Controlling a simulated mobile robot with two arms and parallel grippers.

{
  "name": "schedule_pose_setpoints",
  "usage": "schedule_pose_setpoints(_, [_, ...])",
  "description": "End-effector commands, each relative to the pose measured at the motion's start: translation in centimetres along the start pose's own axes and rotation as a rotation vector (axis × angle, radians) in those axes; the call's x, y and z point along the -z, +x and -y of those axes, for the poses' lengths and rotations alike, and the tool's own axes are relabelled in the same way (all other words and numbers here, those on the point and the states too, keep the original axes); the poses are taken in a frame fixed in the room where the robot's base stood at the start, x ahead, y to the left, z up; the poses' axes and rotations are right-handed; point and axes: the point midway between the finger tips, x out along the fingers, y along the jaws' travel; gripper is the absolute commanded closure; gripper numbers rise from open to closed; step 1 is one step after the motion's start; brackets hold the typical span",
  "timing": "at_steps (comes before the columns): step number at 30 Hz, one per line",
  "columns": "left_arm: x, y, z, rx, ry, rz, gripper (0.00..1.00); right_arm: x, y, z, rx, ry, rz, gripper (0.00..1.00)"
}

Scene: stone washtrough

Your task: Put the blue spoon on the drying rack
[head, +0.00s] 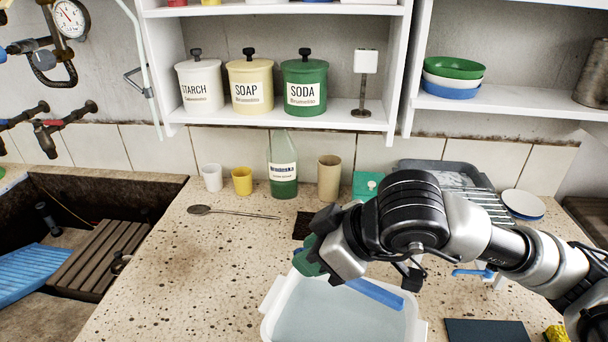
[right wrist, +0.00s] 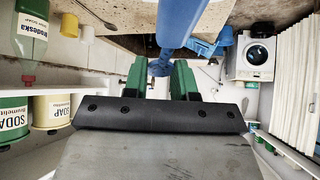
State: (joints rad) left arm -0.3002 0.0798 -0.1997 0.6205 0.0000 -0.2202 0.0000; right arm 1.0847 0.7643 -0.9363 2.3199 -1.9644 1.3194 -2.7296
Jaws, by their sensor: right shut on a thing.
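My right gripper (head: 312,256), with green fingers, is above the back left of the white basin (head: 270,325). It is shut on the blue spoon (head: 376,293), whose broad blue length slants down to the right over the basin. In the right wrist view the spoon (right wrist: 180,25) runs from the top edge to between the green fingers (right wrist: 160,75). The part of the spoon at the fingers is partly hidden. The drying rack (head: 488,205), with metal wires, stands at the back right behind my right arm, which hides part of it. My left gripper is not in view.
Cups, a green bottle (head: 283,170) and a beige tumbler (head: 329,178) stand along the wall. Plates (head: 523,205) are right of the rack. Shelves (head: 280,115) overhang the back. The counter's front left is clear.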

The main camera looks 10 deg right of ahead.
Motion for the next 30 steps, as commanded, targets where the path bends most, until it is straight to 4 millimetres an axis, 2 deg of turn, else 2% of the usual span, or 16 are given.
schedule_pose_setpoints(4, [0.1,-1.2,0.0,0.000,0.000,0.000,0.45,0.6,-0.7,-2.1,-0.084,0.087,0.002,1.00])
schedule_pose_setpoints(12, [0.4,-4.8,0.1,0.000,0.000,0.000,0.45,1.5,-4.1,-10.6,-0.467,0.487,0.005,1.00])
schedule_pose_setpoints(16, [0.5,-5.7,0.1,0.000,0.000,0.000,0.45,1.4,-5.6,-13.4,-0.608,0.637,0.006,1.00])
schedule_pose_setpoints(21, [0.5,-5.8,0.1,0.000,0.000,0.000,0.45,1.1,-6.2,-14.6,-0.675,0.709,0.007,1.00])
schedule_pose_setpoints(26, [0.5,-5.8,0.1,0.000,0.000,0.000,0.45,1.1,-6.1,-14.5,-0.681,0.716,0.008,1.00])
schedule_pose_setpoints(30, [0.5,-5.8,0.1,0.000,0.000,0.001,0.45,1.2,-5.9,-14.2,-0.744,0.786,0.012,1.00])
